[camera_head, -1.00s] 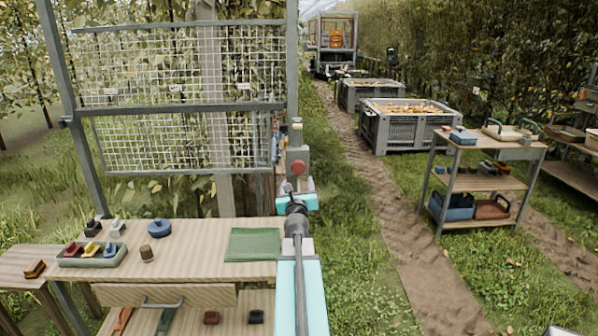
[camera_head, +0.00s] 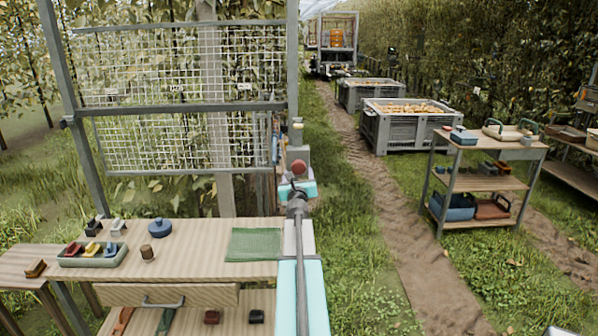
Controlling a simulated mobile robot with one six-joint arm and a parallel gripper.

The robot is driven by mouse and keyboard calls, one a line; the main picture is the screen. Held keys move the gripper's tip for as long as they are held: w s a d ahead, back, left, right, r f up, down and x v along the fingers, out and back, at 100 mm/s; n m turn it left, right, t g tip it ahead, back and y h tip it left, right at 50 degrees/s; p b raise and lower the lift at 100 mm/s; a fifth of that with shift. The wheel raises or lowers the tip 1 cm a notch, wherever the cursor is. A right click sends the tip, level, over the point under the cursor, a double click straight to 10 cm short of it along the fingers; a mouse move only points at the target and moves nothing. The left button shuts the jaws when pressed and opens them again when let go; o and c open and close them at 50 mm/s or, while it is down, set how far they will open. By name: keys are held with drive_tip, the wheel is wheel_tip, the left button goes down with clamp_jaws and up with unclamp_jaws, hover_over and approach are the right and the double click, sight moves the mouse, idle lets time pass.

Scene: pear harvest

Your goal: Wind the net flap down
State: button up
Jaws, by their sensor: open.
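The net flap (camera_head: 185,143) hangs in a grey metal frame (camera_head: 70,122) at the left, below a crossbar, with its lower edge above the bench. A second net panel (camera_head: 180,62) fills the frame above the crossbar. A control post with a red knob (camera_head: 299,167) stands at the frame's right upright. My arm reaches forward from the bottom of the view, and my gripper (camera_head: 298,182) is at its far end, just below the red knob. The gripper is open; its fingers are small and partly hidden by my wrist, and I cannot tell whether they touch anything.
A wooden bench (camera_head: 190,262) stands below the frame, with a green mat (camera_head: 253,244), a tray of coloured pieces (camera_head: 93,255) and a blue round item (camera_head: 161,228). A shelf cart (camera_head: 480,183) and grey pear bins (camera_head: 405,130) stand right. A dirt path runs between.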

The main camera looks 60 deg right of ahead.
sight(298, 170)
drive_tip(key=shift+x, duration=2.1)
drive_tip(key=c, duration=1.1)
drive_tip(key=shift+o, duration=0.2)
